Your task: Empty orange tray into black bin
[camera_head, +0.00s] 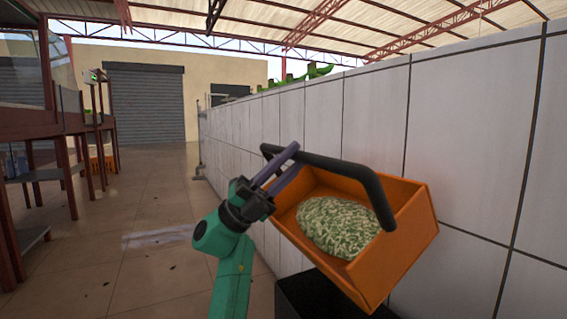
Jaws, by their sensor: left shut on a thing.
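An orange tray (400,262) with a black handle (340,166) hangs in the air in front of the white wall. It is tilted, its near right end lower. A heap of pale green and white bits (335,228) lies inside it. My left gripper (284,166) is shut on the tray's handle near its left end; the exact contact is small in view. The black bin (310,297) stands below the tray at the bottom of the view. The tray hides part of the bin, and its inside is mostly hidden. My right gripper is out of view.
A white tiled wall (480,150) runs along the right, close behind the tray. Red-framed tables or shelves (60,130) stand at the left. The tiled floor (150,215) between is open. A grey shutter (147,100) is at the back.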

